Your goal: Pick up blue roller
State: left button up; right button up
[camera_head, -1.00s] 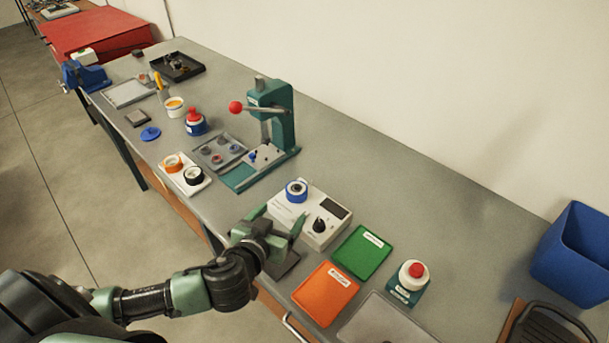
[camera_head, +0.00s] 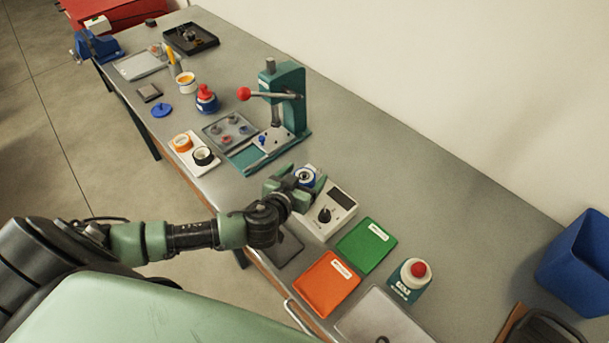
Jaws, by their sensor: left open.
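The blue roller (camera_head: 306,175), a blue ring with a pale and dark centre, sits on top of the white tester box (camera_head: 342,205) at its far left end. My left gripper (camera_head: 301,181) is open at the roller, with its green fingers on either side of it. The fingers and wrist hide part of the roller and the box's near left side. I cannot tell whether a finger touches the roller. My right gripper is not in view.
A green press (camera_head: 290,100) with a red-knobbed lever stands just beyond. A white tray (camera_head: 183,143) holds an orange and a black roller. Green (camera_head: 366,245) and orange (camera_head: 326,284) pads and a red-button unit (camera_head: 411,280) lie nearer. Bare bench lies along the wall.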

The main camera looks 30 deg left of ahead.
pick_arm(q)
jog(key=c, duration=1.3)
jog(key=shift+c, duration=1.2)
jog(key=shift+r, duration=0.1)
